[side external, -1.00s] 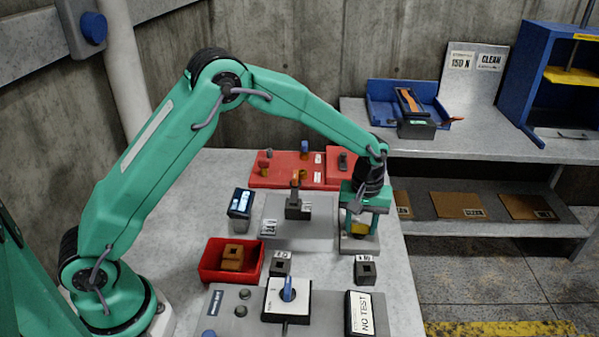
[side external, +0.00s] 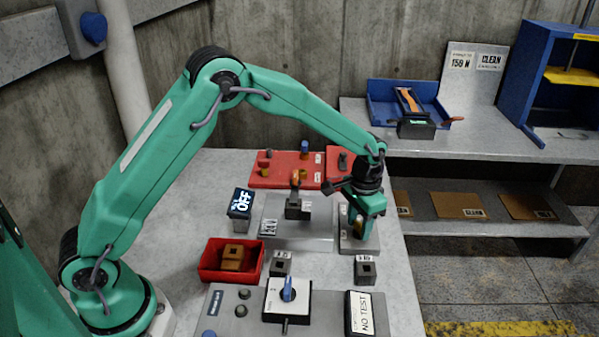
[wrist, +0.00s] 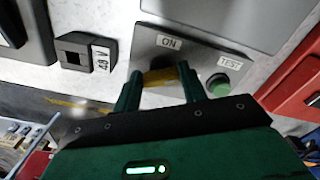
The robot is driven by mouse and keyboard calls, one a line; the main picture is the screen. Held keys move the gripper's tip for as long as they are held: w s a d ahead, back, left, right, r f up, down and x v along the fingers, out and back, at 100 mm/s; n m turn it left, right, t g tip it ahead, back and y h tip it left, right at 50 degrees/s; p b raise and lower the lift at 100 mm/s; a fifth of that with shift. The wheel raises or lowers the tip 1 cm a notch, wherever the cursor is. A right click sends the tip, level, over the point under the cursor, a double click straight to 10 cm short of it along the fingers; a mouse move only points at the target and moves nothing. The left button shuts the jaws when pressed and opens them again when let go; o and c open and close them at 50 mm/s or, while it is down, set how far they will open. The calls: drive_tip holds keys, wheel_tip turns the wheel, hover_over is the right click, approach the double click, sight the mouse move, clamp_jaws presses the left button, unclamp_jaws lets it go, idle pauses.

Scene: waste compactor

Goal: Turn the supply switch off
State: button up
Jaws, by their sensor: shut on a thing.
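The supply switch is a grey box (side external: 372,243) at the right of the bench, with a yellow handle (wrist: 160,77). The wrist view shows its ON label (wrist: 169,43) and a green button (wrist: 219,85) marked TEST. My gripper (side external: 361,224) is over the box and shut on the yellow handle, one finger on each side. The wrist view also shows my gripper's fingers (wrist: 159,88), which hide part of the switch face. A small black display (side external: 241,203) on the bench reads OFF.
A grey panel with a blue knob (side external: 288,288) and a NO TEST sign (side external: 366,313) stands in front. Small dark blocks (side external: 366,269) lie near the switch. A red bin (side external: 215,271) is at the left. Red racks (side external: 285,172) stand behind.

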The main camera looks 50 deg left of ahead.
sight(359, 224)
drive_tip(key=m, duration=0.5)
drive_tip(key=shift+a+r+m, duration=0.1)
drive_tip(key=shift+m, duration=0.3)
drive_tip(key=o, duration=1)
drive_tip(key=shift+w+r, duration=0.1)
drive_tip(key=shift+r, duration=3.75)
drive_tip(key=shift+r, duration=0.1)
